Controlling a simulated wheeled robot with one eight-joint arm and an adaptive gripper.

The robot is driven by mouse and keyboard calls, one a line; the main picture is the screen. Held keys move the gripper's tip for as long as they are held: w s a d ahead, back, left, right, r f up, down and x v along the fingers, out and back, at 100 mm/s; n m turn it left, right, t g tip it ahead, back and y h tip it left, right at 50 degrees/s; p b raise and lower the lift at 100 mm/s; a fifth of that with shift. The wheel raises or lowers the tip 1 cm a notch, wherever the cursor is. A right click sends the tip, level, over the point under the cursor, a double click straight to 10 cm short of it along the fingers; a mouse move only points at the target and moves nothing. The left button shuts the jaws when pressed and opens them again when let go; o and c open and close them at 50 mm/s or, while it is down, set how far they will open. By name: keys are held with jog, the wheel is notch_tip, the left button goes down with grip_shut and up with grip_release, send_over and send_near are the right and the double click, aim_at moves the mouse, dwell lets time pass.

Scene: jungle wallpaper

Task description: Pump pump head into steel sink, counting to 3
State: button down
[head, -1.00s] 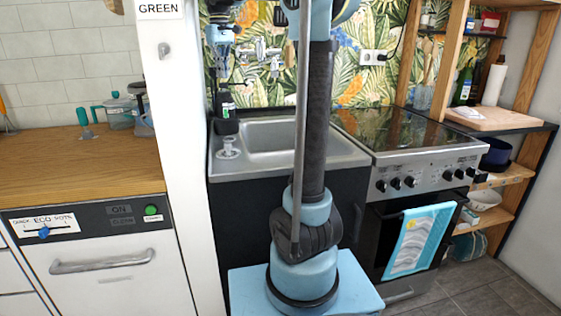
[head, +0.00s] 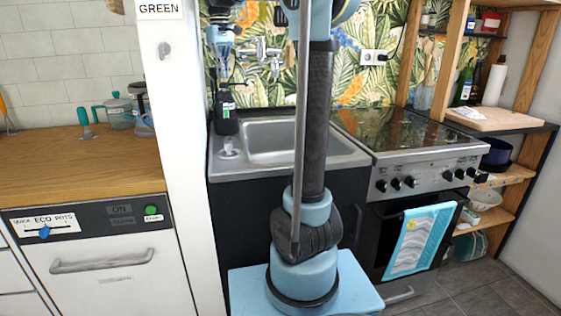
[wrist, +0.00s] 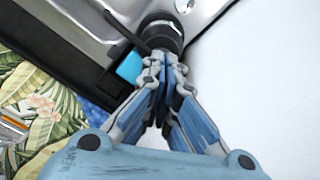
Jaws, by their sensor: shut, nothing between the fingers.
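A black pump bottle (head: 227,122) with a light label stands upright on the back left corner of the steel sink (head: 290,160). In the wrist view the round bottle (wrist: 163,30) is beyond my fingertips, and the dark thin spout of its pump head (wrist: 124,30) points up and left, over the steel (wrist: 104,22). My gripper (head: 224,82) is directly above the bottle, pointing down. In the wrist view my gripper (wrist: 165,64) is shut and empty, its fingertips at the pump head. They hide its top, and I cannot tell whether they touch it.
A white wall panel (head: 178,120) stands close on the left of the sink. Taps (head: 262,50) are on the leafy wall behind. A plug (head: 229,148) rests on the sink's left ledge. The stove (head: 405,130) is to the right. A blue item (wrist: 130,66) lies beside the bottle.

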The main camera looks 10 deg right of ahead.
jog(key=shift+f, duration=1.65)
jog(key=shift+r, duration=0.8)
